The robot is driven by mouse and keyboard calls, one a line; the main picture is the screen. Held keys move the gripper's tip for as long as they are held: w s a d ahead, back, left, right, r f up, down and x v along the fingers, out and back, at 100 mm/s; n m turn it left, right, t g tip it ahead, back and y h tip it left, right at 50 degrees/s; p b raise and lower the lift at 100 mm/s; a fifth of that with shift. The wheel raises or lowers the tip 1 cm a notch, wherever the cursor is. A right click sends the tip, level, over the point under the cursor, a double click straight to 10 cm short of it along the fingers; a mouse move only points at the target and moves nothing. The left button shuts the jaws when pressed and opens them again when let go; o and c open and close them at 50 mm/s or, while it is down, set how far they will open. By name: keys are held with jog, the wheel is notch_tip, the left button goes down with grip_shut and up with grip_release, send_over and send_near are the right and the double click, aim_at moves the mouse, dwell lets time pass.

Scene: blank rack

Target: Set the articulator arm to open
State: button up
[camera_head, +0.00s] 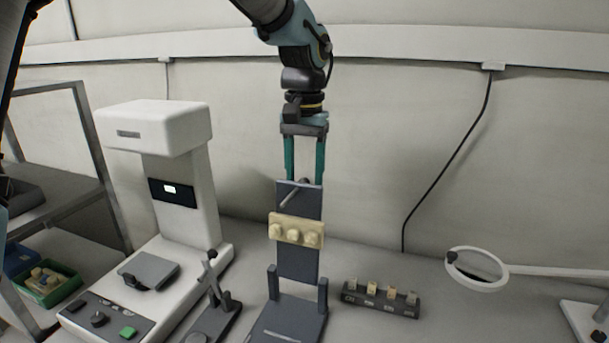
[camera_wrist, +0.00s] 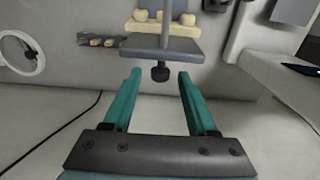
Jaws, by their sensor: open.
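The articulator has a dark grey base (camera_head: 290,322) with two short hinge posts. Its articulator arm (camera_head: 297,262) is a grey plate that stands steeply up from the posts and carries a cream row of teeth (camera_head: 297,230). A thin rod sticks out near the arm's upper end. My gripper (camera_head: 304,178) is open, with teal fingers pointing down at the arm's top edge. In the wrist view the fingertips lie on either side of the knob, with gaps visible; exact depth is unclear.
A white machine (camera_head: 180,200) with a small screen stands to the left. A small dark stand (camera_head: 211,305) with a lever is between them. A dark rack (camera_head: 380,299) with several small blocks and a ring magnifier (camera_head: 477,270) are at right. A green bin (camera_head: 50,285) is far left.

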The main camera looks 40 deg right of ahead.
notch_tip(320, 180, up, 11)
jog(key=b, duration=0.2)
jog(key=shift+f, duration=0.2)
dwell(0.4)
